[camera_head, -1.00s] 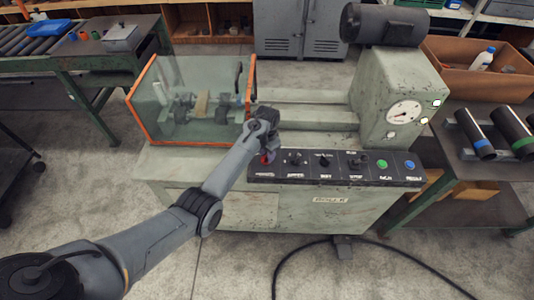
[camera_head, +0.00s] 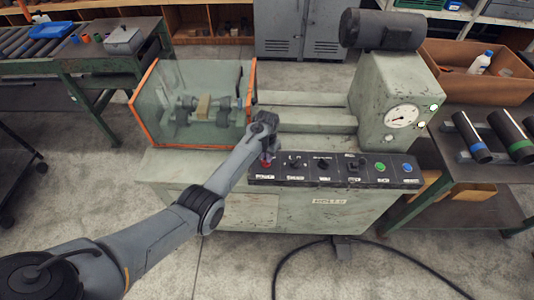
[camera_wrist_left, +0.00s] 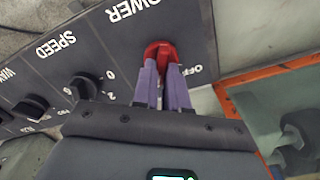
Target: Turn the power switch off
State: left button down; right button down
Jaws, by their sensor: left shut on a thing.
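The power switch is a red knob (camera_wrist_left: 160,52) on the black control panel, under the label POWER in the left wrist view, with OFF printed beside it. In the head view the red knob (camera_head: 265,161) shows at the panel's left end, partly hidden by my gripper. My left gripper (camera_wrist_left: 164,75) is shut on the red knob, with one purple-grey finger on each side of it. In the head view my left gripper (camera_head: 268,150) reaches down to the panel. The knob's exact pointing direction cannot be told. My right gripper is in neither view.
The control panel (camera_head: 338,180) carries several more knobs and buttons, including a green button (camera_head: 380,167) and a blue button (camera_head: 407,168). An orange-edged clear guard (camera_head: 140,117) stands left of my gripper. A black cable (camera_head: 283,264) lies on the floor.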

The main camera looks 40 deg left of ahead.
pick_arm(q)
jog(key=n+p, duration=0.2)
jog(key=n, duration=0.1)
jog(key=shift+a+r+n, duration=0.1)
jog(key=shift+n, duration=0.2)
jog(key=n+p, duration=0.1)
jog(key=n, duration=0.2)
jog(key=shift+s+a+n, duration=0.1)
jog(key=shift+n, duration=0.2)
jog(key=n, duration=0.3)
jog(key=shift+n, duration=0.4)
jog(key=shift+s+a+n, duration=0.1)
jog(key=shift+s+n, duration=0.1)
jog(key=shift+n, duration=1.8)
jog(key=shift+f, duration=0.2)
jog(key=c, duration=1.2)
grip_release()
jog(key=shift+o, duration=0.2)
jog(key=shift+r, duration=0.15)
